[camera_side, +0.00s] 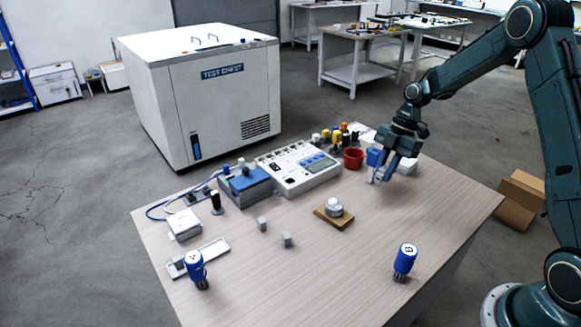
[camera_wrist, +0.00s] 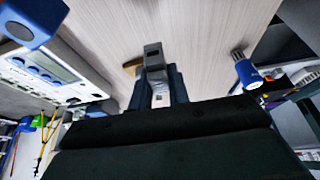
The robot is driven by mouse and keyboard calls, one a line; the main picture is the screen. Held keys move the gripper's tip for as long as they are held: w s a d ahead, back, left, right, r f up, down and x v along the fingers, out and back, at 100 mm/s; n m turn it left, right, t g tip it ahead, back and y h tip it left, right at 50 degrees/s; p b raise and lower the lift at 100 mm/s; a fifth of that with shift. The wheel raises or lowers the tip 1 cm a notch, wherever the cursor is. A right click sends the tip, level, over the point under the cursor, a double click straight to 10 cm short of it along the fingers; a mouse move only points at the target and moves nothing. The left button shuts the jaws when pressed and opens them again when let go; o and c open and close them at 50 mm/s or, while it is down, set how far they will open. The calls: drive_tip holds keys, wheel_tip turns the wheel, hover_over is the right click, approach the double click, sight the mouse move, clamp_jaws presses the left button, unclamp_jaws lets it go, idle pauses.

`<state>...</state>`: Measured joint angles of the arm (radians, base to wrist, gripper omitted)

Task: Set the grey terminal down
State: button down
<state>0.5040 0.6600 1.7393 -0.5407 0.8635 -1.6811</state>
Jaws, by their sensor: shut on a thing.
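My gripper (camera_side: 384,172) is over the far right part of the table. In the wrist view my gripper (camera_wrist: 156,80) is shut on the grey terminal (camera_wrist: 153,52), a small grey block with a dark opening, between the two dark fingers. In the side view I cannot make out the terminal clearly, nor whether it touches the table. A blue and pale grey object (camera_side: 375,157) is close beside the fingers. Two small grey blocks, one (camera_side: 262,224) left of the other (camera_side: 287,240), stand apart near the middle of the table.
A wooden plate (camera_side: 321,213) bears a round pale knob. Blue cylinders marked A (camera_side: 195,265) and B (camera_side: 405,258) stand near the front. A white instrument (camera_side: 290,168), a blue box (camera_side: 245,185) and a red cup (camera_side: 353,158) line the back. Table (camera_side: 320,280) is clear between A and B.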

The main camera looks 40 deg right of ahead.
hover_over(373, 211)
drive_tip(key=d, duration=0.1)
drive_tip(key=f, duration=0.6)
drive_tip(key=shift+d, duration=0.2)
drive_tip(key=shift+f, duration=0.1)
drive_tip(key=shift+f, duration=2)
drive_tip(key=shift+f, duration=0.1)
drive_tip(key=c, duration=1.3)
unclamp_jaws()
drive_tip(key=shift+c, duration=0.2)
drive_tip(key=v, duration=1.2)
